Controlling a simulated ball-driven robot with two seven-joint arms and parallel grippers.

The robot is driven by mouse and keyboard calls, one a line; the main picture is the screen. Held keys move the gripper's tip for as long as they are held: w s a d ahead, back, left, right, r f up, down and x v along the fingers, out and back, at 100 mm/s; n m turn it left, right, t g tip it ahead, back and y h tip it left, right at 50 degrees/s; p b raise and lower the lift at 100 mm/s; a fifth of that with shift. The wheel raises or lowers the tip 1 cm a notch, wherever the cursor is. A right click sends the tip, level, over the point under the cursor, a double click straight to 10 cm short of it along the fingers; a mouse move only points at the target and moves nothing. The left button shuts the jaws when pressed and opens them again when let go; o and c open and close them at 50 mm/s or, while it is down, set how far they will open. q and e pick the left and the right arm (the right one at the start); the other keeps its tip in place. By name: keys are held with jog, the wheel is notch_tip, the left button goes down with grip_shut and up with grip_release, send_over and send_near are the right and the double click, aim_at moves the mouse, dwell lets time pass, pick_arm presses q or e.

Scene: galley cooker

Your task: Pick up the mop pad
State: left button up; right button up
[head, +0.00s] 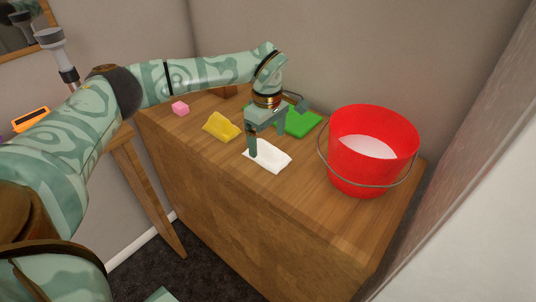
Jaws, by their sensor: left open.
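A flat white pad (272,162), which looks like the mop pad, lies on the wooden cabinet top. My left gripper (267,143) points down at its back edge, with its fingers apart and nothing between them. One finger covers part of the pad's left side; I cannot tell whether it touches the pad. The other finger is further back and to the right, in front of the green cloth. My right gripper is not in view.
A yellow cloth (221,126) lies left of the pad and a green cloth (303,122) behind it. A red bucket (365,165) with a wire handle stands at the right. The cabinet top (310,205) in front is clear.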

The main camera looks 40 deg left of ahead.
aim_at(267, 143)
pick_arm(q)
notch_tip(267, 143, down, 4)
jog(key=shift+r+b, duration=0.2)
jog(key=shift+b, duration=0.3)
jog(key=shift+s+r, duration=0.1)
jog(key=shift+r, duration=0.05)
jog(key=shift+c, duration=0.6)
jog(key=c, duration=1)
jog(key=shift+o, duration=0.2)
jog(key=shift+r, duration=0.1)
jog(key=shift+r+p, duration=0.35)
notch_tip(267, 143, up, 3)
jog(key=shift+f+p, duration=0.1)
jog(key=shift+p, duration=0.65)
jog(key=s+d+r+p, duration=0.2)
jog(key=s+r, duration=0.2)
jog(key=s, duration=0.2)
jog(key=s+d+r+p, duration=0.2)
jog(key=s+r+p, duration=0.1)
jog(key=s+r, duration=0.2)
jog(key=shift+s+r, duration=0.15)
jog(key=shift+s, duration=1.05)
